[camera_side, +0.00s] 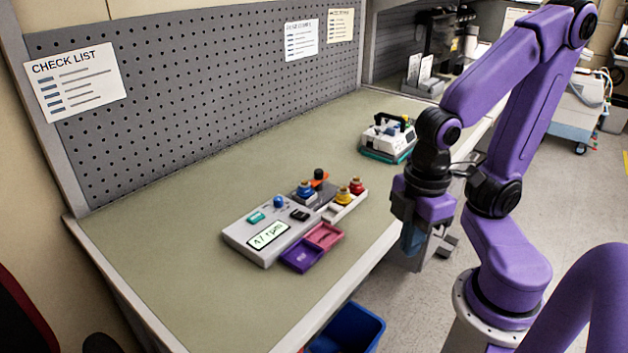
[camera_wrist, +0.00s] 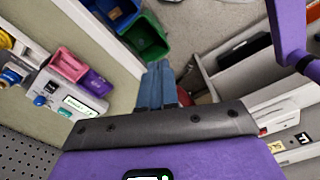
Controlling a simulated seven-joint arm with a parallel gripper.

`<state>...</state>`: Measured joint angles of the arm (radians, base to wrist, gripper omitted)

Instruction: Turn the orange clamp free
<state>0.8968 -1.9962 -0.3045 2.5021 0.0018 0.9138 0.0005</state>
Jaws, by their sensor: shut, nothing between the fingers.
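The orange clamp (camera_side: 319,179) is a small orange piece under a black knob at the back of the pump unit, seen in the side view. The pump (camera_side: 262,232) is a light grey box with a display reading 47 rpm, a blue knob and a teal button; it also shows at the left of the wrist view (camera_wrist: 62,95). I cannot make out the clamp in the wrist view. My gripper (camera_side: 412,240) hangs beyond the table's front edge, to the right of the pump and apart from it. Its blue-grey fingers (camera_wrist: 157,82) are together and empty.
A purple tray (camera_side: 301,256) and a pink tray (camera_side: 324,236) sit in front of the pump. Brass-topped fittings (camera_side: 349,190) stand in a white holder beside it. A white device (camera_side: 388,138) stands farther back. A blue bin (camera_side: 347,330) is below the edge. The left tabletop is clear.

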